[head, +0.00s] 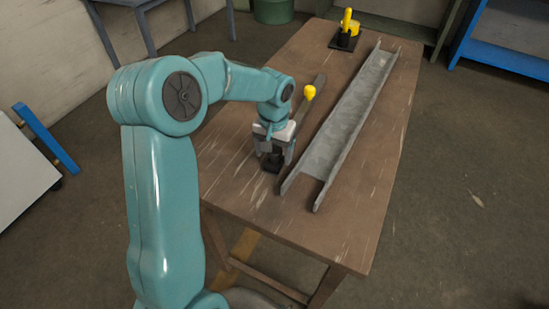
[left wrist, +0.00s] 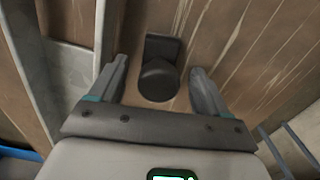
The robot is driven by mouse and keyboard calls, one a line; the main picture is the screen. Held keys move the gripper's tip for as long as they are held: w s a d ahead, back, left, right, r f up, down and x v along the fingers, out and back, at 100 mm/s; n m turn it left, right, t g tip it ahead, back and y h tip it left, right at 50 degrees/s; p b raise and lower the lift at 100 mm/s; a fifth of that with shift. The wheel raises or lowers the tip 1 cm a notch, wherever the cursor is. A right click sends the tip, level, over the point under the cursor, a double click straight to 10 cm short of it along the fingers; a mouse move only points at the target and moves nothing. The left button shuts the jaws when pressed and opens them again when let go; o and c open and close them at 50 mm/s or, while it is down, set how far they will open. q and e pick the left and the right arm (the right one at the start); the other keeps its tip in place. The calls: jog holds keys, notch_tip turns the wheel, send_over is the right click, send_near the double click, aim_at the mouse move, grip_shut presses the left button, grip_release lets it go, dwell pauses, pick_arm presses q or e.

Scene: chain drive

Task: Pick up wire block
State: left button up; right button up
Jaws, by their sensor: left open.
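The wire block appears to be the small dark block (left wrist: 160,78) with a round top in the left wrist view. It stands on the wooden table, between the fingers of my left gripper (left wrist: 160,88), with a gap on each side. In the head view the dark block (head: 271,163) is low between the fingertips and partly hidden by them. My left gripper (head: 273,158) points down over it and is open. My right gripper is in neither view.
A long grey metal channel (head: 345,120) lies on the wooden table (head: 345,225), right of my left gripper. A bar with a yellow knob (head: 309,92) lies behind the gripper. A yellow and black device (head: 347,30) stands at the far end. The table's right side is clear.

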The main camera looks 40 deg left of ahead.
aim_at(274, 159)
pick_arm(q)
notch_tip(274, 159, down, 3)
jog(key=shift+w+f, duration=0.15)
jog(key=shift+f, duration=0.05)
jog(key=shift+c, duration=1.2)
jog(key=c, duration=1)
jog(key=shift+c, duration=0.2)
jog(key=shift+r, duration=0.15)
notch_tip(274, 159, up, 20)
